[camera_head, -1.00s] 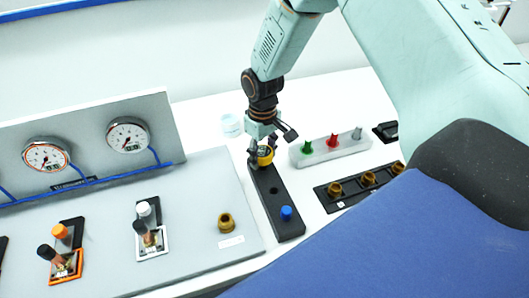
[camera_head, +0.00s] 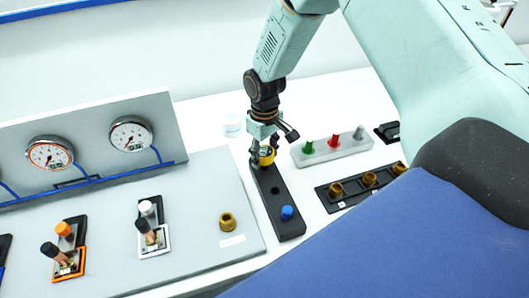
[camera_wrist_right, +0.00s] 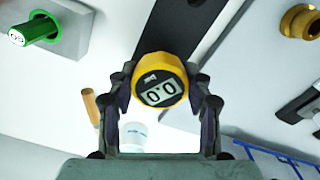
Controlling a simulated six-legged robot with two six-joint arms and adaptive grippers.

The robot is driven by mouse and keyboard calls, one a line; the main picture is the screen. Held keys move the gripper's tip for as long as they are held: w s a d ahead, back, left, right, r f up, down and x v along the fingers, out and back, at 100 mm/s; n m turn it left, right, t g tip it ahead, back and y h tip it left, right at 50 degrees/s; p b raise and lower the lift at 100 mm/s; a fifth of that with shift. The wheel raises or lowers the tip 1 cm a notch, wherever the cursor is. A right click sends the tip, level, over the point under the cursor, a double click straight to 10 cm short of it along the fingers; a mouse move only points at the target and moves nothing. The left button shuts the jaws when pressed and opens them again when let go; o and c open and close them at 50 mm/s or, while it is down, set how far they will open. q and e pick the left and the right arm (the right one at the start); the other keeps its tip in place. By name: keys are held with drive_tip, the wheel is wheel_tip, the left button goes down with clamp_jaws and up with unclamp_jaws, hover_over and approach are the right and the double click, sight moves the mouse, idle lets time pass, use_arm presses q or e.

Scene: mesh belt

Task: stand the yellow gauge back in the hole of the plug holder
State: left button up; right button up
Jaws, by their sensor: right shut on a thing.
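The yellow gauge (camera_wrist_right: 161,80) has a round yellow body and a digital display reading 0.0. In the head view the gauge (camera_head: 266,156) is at the far end of the plug holder. My right gripper (camera_head: 261,158) is shut on it from above; in the right wrist view both fingers (camera_wrist_right: 160,105) close on its sides. The black plug holder (camera_head: 283,214) is a long bar with one empty dark hole visible in the middle and a blue plug (camera_head: 287,212) at its near end. Whether the gauge's lower end is in a hole is hidden. My left gripper is not in view.
Right of the holder stands a pale block (camera_head: 333,150) with green, red and grey plugs. Nearer is a black strip (camera_head: 350,188) with brass fittings. On the left are a grey panel with two dials, valve handles and a brass fitting (camera_head: 227,222). A white cup (camera_head: 232,127) stands behind.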

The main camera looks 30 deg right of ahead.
sight(264, 161)
drive_tip(key=shift+w+f, duration=0.1)
drive_tip(key=shift+f, duration=0.3)
drive_tip(key=shift+f+b, duration=0.8)
drive_tip(key=shift+f, duration=0.25)
drive_tip(key=o, duration=1.5)
wheel_tip(264, 161, up, 12)
drive_tip(key=shift+f, duration=0.1)
